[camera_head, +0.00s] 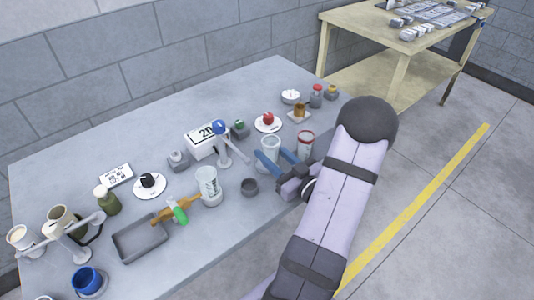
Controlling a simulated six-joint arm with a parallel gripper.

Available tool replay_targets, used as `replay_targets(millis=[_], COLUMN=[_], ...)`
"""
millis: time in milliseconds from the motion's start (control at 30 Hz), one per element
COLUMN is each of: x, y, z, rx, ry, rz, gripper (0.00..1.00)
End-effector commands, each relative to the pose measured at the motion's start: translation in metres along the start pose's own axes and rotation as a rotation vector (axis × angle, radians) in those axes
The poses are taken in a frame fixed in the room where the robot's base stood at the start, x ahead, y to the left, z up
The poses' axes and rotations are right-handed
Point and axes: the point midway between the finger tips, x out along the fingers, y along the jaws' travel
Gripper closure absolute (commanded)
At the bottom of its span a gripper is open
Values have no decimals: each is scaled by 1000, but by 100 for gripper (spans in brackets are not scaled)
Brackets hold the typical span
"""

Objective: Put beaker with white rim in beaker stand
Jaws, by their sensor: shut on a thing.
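The clear beaker with the white rim (271,143) stands upright near the right part of the table. My gripper (272,160), with blue fingers, reaches in from the right and is shut on this beaker's lower part. The fingers hide part of its base, so I cannot tell whether it touches the table. To the left, a stand with a pale bar (84,225) has cream cups at it; I cannot tell for certain whether this is the beaker stand.
A red-rimmed beaker (306,142) stands close right of my gripper. A white beaker with markings (208,188) and a small dark cup (250,186) are left of it. A grey tray (140,239) lies front left.

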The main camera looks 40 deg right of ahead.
Motion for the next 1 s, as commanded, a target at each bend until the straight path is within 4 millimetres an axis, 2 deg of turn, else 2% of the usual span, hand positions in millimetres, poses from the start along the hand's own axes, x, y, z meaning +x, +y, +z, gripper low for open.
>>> replay_targets(millis=[200,667,700,733,1000], x=[16,17,17,17,17], y=[-1,0,0,0,0], z=[15,21,19,19,19], rx=[2,1,0,0,0], ry=[0,0,0,0,0], rz=[-2,0,0,0,0], gripper=[86,86,55,48,46])
